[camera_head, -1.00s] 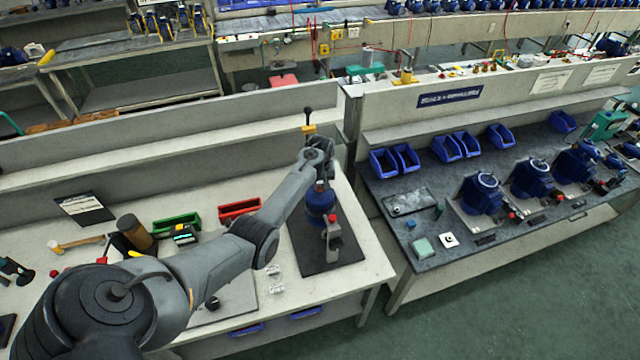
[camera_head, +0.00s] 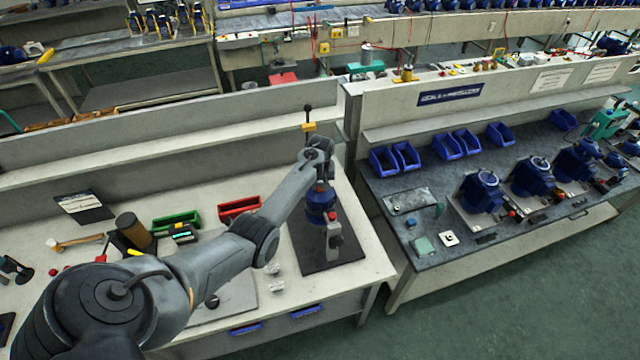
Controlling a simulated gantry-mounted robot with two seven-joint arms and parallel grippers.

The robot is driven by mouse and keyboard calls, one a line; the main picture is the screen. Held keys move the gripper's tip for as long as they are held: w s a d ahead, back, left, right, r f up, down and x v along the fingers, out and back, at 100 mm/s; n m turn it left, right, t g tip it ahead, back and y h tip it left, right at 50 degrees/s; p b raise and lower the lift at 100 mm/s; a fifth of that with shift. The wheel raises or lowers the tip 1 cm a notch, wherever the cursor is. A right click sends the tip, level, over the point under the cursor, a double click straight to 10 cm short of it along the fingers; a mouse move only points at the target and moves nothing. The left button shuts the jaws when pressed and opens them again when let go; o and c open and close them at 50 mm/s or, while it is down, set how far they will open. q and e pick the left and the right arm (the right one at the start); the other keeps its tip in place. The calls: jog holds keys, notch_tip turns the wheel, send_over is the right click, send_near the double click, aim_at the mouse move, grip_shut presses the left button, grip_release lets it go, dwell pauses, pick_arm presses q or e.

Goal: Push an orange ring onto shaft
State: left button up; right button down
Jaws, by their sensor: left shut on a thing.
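My left gripper (camera_head: 322,174) points down over the blue pump (camera_head: 320,200), which stands on a black mat (camera_head: 342,245) at the right end of the white workbench. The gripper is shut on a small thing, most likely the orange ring. Its fingertips and that thing are too small and too covered by my wrist to make out clearly. A small reddish spot shows at the top of the pump, just below the gripper. The shaft cannot be told apart here, nor whether the ring touches it. My right gripper is not in view.
A green bin (camera_head: 177,221) and a red bin (camera_head: 240,208) stand left of my forearm. A yellow-and-black lever tool (camera_head: 308,127) rises behind my wrist. A grey fixture (camera_head: 333,236) stands in front of the pump. The bench to the right holds several blue pumps and bins.

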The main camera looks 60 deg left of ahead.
pick_arm(q)
jog(key=shift+f, duration=0.1)
jog(key=o, duration=1.1)
jog(key=shift+r, duration=0.2)
jog(key=shift+r+p, duration=0.55)
jog(key=shift+p, duration=0.2)
notch_tip(320, 180, up, 7)
jog(key=p, duration=0.7)
jog(key=shift+r, duration=0.15)
